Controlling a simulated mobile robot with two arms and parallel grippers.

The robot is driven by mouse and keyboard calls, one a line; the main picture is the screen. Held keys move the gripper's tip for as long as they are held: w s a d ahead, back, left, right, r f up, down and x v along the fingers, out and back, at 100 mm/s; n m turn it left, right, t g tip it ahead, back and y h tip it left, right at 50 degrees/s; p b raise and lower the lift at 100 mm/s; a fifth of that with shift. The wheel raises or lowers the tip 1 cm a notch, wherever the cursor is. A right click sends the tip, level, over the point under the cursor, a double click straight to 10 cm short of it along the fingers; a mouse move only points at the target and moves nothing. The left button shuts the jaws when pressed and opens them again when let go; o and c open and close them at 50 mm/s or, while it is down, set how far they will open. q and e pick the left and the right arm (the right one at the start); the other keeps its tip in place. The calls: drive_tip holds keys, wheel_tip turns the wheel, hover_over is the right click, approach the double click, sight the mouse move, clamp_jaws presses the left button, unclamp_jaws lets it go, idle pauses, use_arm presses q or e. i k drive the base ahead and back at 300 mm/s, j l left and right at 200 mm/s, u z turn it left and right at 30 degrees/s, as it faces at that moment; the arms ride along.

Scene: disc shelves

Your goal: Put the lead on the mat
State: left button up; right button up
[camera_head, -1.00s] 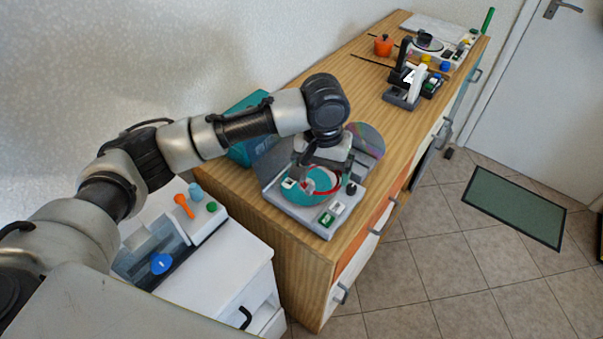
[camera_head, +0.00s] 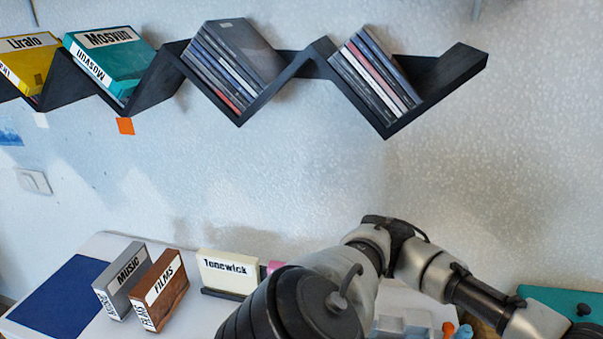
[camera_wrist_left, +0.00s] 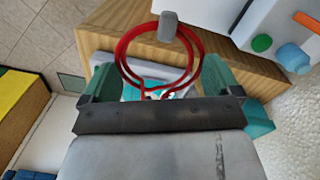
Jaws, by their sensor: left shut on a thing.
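The lead (camera_wrist_left: 122,52) is a red looped cable with a grey end piece (camera_wrist_left: 168,26). It shows in the left wrist view between the teal fingers of my left gripper (camera_wrist_left: 160,80), which is shut on it. In the head view my left arm runs out at the lower right, and its gripper is out of frame. A green mat (camera_wrist_left: 71,83) lies on the tiled floor in the left wrist view, small and well away from the gripper. A dark blue flat rectangle (camera_head: 62,296) lies on the white surface in the head view. My right gripper is not in view.
A black zigzag wall shelf (camera_head: 270,92) holds disc cases and boxes. Below it, a grey MUSIC box (camera_head: 120,285), a brown FILMS box (camera_head: 160,290) and a Tonewick card (camera_head: 228,272) stand on the white top. A wooden counter (camera_wrist_left: 105,22) shows beneath the gripper.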

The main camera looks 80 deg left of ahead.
sight(82, 284)
drive_tip(key=k+j+u, duration=0.15)
drive_tip(key=k+u, duration=0.3)
drive_tip(key=k+j+u, duration=0.45)
drive_tip(key=k, duration=0.15)
drive_tip(key=k+j+u, duration=0.15)
drive_tip(key=u, duration=0.15)
drive_tip(key=k+j+u, duration=0.2)
drive_tip(key=u, duration=0.15)
drive_tip(key=i+l+u, duration=0.1)
drive_tip(key=u, duration=0.25)
drive_tip(key=i+l+u, duration=0.1)
drive_tip(key=u, duration=0.25)
drive_tip(key=i+l+u, duration=0.2)
drive_tip(key=u, duration=0.15)
